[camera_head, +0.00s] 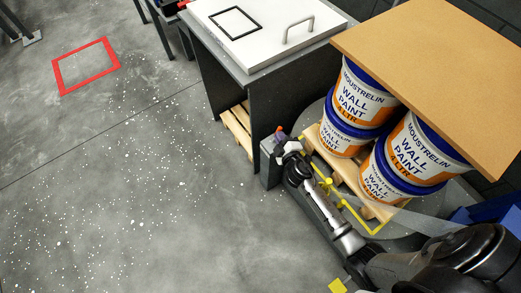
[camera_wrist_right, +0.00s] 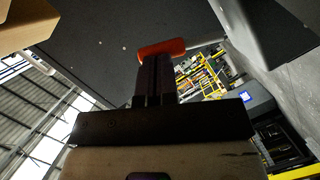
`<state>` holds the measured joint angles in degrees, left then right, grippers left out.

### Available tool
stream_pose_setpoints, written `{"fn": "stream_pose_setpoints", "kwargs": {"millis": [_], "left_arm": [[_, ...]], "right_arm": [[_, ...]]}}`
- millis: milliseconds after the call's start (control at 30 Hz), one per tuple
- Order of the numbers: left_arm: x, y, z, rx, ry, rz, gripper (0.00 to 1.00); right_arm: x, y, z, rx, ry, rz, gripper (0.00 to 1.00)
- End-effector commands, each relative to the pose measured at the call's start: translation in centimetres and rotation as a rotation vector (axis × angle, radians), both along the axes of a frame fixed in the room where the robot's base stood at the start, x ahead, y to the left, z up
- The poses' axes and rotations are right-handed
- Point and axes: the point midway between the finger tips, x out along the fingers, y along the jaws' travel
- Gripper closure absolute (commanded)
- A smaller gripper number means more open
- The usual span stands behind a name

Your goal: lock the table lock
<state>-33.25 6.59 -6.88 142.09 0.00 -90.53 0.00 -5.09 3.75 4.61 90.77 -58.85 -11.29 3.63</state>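The table lock shows as a small orange-red handle (camera_head: 279,130) low at the near right corner of the dark table (camera_head: 228,82) with a white top. In the right wrist view the orange-red handle (camera_wrist_right: 163,48) lies across the tips of my right gripper's dark fingers (camera_wrist_right: 155,75). My right gripper (camera_head: 284,140) is at the lock, and its fingers look close together with no clear gap. Whether they touch or grip the handle cannot be told. My left gripper is not in view.
White paint pails (camera_head: 358,102) with blue lids stand stacked on a wooden pallet (camera_head: 345,170), under a brown board (camera_head: 440,65), close to my right arm. Yellow rails (camera_head: 352,217) edge the pallet. A red floor frame (camera_head: 86,66) lies upper left. The left floor is clear.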

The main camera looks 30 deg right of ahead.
Motion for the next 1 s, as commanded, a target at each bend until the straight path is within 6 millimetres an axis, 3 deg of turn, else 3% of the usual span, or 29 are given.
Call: {"fn": "stream_pose_setpoints", "kwargs": {"millis": [467,1000], "left_arm": [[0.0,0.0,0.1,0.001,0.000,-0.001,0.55],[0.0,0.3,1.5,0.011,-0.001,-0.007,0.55]], "right_arm": [[-0.3,0.1,0.0,0.000,0.001,0.000,1.00],[-6.6,1.7,1.1,0.002,0.001,-0.002,1.00]]}}
